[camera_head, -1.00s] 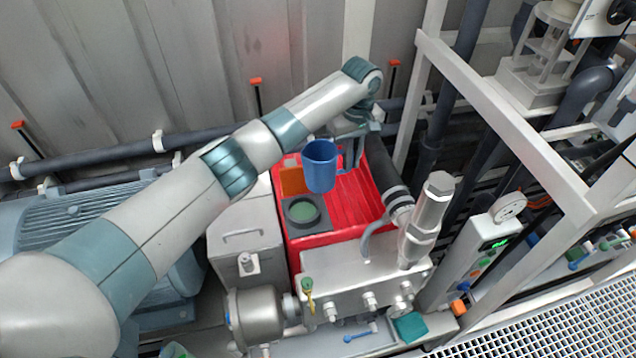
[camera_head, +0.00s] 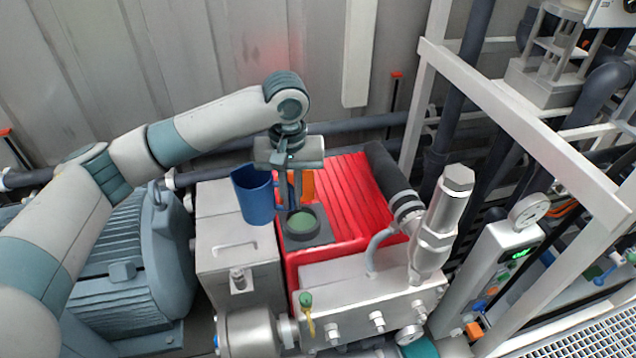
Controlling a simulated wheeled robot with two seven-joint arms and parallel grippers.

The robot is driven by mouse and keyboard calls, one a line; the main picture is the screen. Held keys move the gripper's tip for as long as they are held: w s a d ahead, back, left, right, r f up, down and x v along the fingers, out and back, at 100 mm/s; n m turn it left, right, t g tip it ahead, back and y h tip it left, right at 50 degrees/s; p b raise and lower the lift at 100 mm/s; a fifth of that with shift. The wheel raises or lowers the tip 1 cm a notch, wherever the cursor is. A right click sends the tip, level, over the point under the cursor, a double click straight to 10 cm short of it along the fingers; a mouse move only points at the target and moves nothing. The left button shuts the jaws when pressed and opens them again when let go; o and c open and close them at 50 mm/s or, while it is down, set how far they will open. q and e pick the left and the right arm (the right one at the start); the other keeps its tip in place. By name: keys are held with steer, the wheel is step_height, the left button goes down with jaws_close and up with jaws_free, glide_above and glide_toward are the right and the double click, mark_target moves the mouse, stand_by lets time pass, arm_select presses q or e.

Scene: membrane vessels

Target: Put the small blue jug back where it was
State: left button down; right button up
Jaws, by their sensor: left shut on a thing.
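The small blue jug (camera_head: 256,196) is held in the air, slightly tilted, by its handle side. It hangs over the right edge of the grey metal box, left of the dark square pad with a green round recess (camera_head: 304,224). My left gripper (camera_head: 288,195) points down and is shut on the jug, just to the right of its body. The exact contact at the handle is too small to see clearly. My right gripper does not show.
The ribbed red housing (camera_head: 345,200) lies under and right of the gripper, with an orange block (camera_head: 306,184) behind the pad. The grey metal box (camera_head: 238,250) stands left. A steel valve (camera_head: 440,225) and a white frame (camera_head: 520,130) rise at the right.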

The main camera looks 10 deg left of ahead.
arm_select(q)
steer(key=s+a+f+m+b, duration=0.1)
steer(key=s+a+b, duration=0.1)
steer(key=s, duration=0.4)
steer(key=s+a+f+m+b, duration=0.1)
steer(key=s+a+f, duration=0.1)
steer(key=s+a, duration=0.2)
steer(key=s, duration=0.3)
steer(key=shift+s+a+f+b, duration=0.2)
steer(key=shift+a+f+b, duration=0.1)
steer(key=shift+a+b, duration=0.1)
